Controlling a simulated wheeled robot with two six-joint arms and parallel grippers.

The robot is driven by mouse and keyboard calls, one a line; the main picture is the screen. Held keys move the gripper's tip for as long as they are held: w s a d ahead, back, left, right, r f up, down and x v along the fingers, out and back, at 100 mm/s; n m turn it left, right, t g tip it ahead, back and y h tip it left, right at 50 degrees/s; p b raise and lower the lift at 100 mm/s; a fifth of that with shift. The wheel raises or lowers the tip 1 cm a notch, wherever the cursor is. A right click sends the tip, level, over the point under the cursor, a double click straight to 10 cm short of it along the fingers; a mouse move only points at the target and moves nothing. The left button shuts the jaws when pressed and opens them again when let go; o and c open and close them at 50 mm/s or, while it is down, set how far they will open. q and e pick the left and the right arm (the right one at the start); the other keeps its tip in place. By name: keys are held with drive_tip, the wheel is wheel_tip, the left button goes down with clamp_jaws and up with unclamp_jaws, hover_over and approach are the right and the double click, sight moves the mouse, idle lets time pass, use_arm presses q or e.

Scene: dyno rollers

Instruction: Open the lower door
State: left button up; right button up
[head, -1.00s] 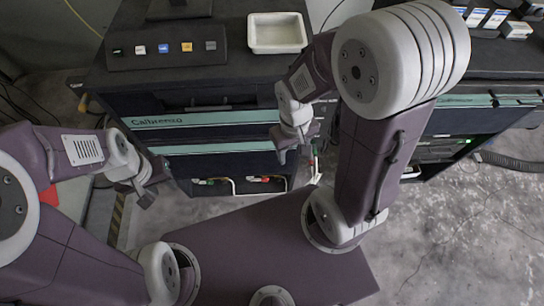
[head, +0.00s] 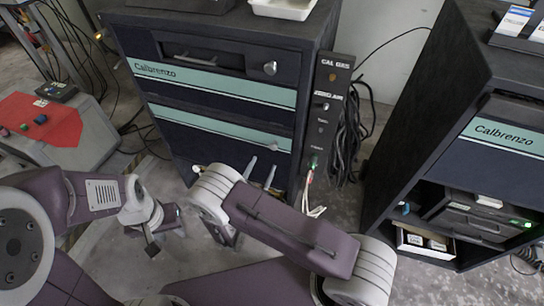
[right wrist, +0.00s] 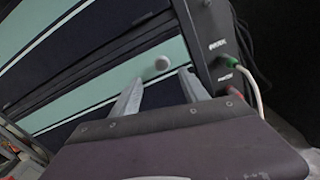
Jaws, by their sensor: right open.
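The black cabinet holds an upper unit with a silver knob (head: 270,68) and a lower door (head: 215,138) with a teal stripe. The lower door looks closed. Its small round knob (head: 272,146) is at the right end of the stripe and also shows in the right wrist view (right wrist: 162,62). My right gripper (head: 260,172) is open and empty, just in front of the door. In the right wrist view, the knob appears just beyond the gap between its fingertips (right wrist: 160,77); contact is not visible. My left gripper (head: 160,238) hangs over the floor at left, its jaws unclear.
A side panel (head: 325,110) with labels, ports and cables is right of the door. Black cables (head: 348,140) hang beside it. A second cabinet (head: 420,130) stands at right, with floor between. A grey box with a red top (head: 40,118) is at left.

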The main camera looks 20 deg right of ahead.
sight(273, 148)
drive_tip(key=x, duration=0.7)
drive_tip(key=shift+w+d, duration=0.2)
drive_tip(key=shift+d, duration=0.2)
clamp_jaws()
idle(0.8)
